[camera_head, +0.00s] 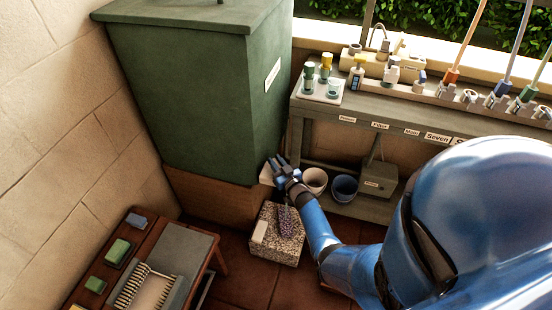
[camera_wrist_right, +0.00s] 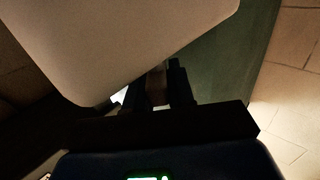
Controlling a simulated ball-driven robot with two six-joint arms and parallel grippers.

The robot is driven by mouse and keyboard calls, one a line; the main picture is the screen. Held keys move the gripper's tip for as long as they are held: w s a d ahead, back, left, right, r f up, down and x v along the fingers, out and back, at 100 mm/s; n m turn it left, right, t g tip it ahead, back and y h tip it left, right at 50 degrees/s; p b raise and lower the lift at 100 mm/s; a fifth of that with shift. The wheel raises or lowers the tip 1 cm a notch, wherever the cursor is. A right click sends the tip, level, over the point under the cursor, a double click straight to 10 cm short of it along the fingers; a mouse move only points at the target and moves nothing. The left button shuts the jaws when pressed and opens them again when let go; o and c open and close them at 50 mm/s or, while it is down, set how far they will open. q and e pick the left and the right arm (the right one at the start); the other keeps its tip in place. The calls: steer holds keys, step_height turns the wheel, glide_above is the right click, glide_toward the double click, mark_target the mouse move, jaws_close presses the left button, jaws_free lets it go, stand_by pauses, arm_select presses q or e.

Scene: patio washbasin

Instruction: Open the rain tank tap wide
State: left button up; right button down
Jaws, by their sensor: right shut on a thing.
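The rain tank (camera_head: 195,85) is a large dark green box with a lid, standing on a brown base at the back left. My right gripper (camera_head: 279,168) is at the tank's lower right front corner. In the right wrist view my right gripper (camera_wrist_right: 158,85) is shut on a small brownish piece between its fingers, taken to be the tap. The tap is mostly hidden by the fingers, and how far it is turned cannot be told. A pale flat panel (camera_wrist_right: 120,35) covers the upper left of that view, with the green tank behind it. My left gripper is not in view.
A speckled block (camera_head: 284,247) with a purple sprig and a pale bar stands below my right gripper. A white pot (camera_head: 315,179) and a blue pot (camera_head: 344,188) stand to its right. A grey bench (camera_head: 345,115) is behind; a brown table (camera_head: 196,285) is front left.

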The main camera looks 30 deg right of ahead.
steer(key=n+y, duration=0.1)
steer(key=y, duration=0.1)
steer(key=shift+d+n+y, duration=0.15)
steer(key=shift+n+y, duration=0.15)
steer(key=shift+f+n+y+b, duration=0.2)
steer(key=shift+n+y+b, duration=0.15)
steer(key=shift+n+y, duration=0.65)
steer(key=n+g+y+b, duration=0.1)
steer(key=y+b, duration=0.1)
steer(key=y, duration=0.1)
steer(key=n+g+y+b, duration=0.2)
steer(key=y+b, duration=0.1)
steer(key=shift+s+f+n, duration=0.1)
steer(key=shift+f+n, duration=0.05)
steer(key=shift+n, duration=0.15)
steer(key=shift+s+r+n+g+y+b, duration=0.1)
steer(key=shift+r+n+g+y+b, duration=0.15)
steer(key=shift+n+g+y+b, duration=0.75)
steer(key=shift+t, duration=0.3)
steer(key=c, duration=1.2)
jaws_free()
steer(key=shift+c, duration=0.2)
steer(key=shift+o, duration=0.9)
steer(key=shift+s+r, duration=0.1)
